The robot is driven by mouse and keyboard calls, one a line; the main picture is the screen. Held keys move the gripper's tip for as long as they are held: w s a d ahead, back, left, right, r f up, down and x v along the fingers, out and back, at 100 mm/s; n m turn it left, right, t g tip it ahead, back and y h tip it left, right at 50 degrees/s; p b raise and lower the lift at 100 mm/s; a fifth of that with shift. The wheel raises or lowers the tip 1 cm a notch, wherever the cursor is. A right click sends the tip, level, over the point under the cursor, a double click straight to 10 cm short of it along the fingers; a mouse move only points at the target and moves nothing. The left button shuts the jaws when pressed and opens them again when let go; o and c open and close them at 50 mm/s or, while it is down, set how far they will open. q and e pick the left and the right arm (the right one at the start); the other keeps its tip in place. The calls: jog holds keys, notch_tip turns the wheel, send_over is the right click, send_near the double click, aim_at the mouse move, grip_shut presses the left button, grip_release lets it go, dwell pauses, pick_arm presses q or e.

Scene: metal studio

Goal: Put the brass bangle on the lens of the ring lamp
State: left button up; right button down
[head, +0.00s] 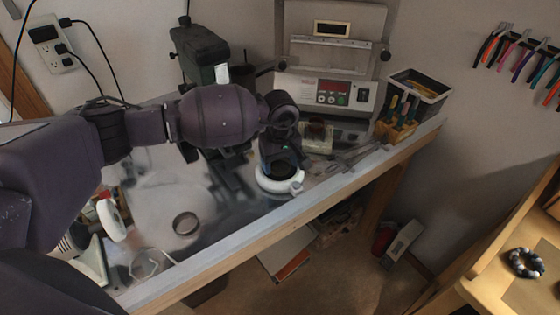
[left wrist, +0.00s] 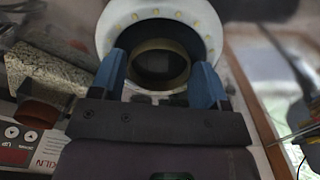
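The ring lamp (head: 264,184) lies on the bench near its front edge, a white ring around a dark lens. In the left wrist view the ring lamp (left wrist: 207,27) shows small lights around its rim. The brass bangle (left wrist: 161,89) is between the blue fingertips of my left gripper (left wrist: 160,75), which appear to touch it on both sides. It appears over the dark lens, inside the white ring; whether it rests there I cannot tell. In the head view my left gripper (head: 282,165) points down at the lamp and hides the bangle. My right gripper is not in view.
A dull metal ring (head: 185,223) lies on the bench left of the lamp. A kiln controller (head: 325,92), a wooden tool block (head: 396,128) and a grey bin (head: 420,88) stand behind. A beaded bracelet (head: 526,263) lies on a separate wooden surface at right.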

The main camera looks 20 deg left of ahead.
pick_arm(q)
jog(key=o, duration=0.3)
jog(key=shift+r, duration=0.1)
jog(key=shift+r, duration=0.15)
jog(key=shift+r+b, duration=0.6)
jog(key=shift+r, duration=5.35)
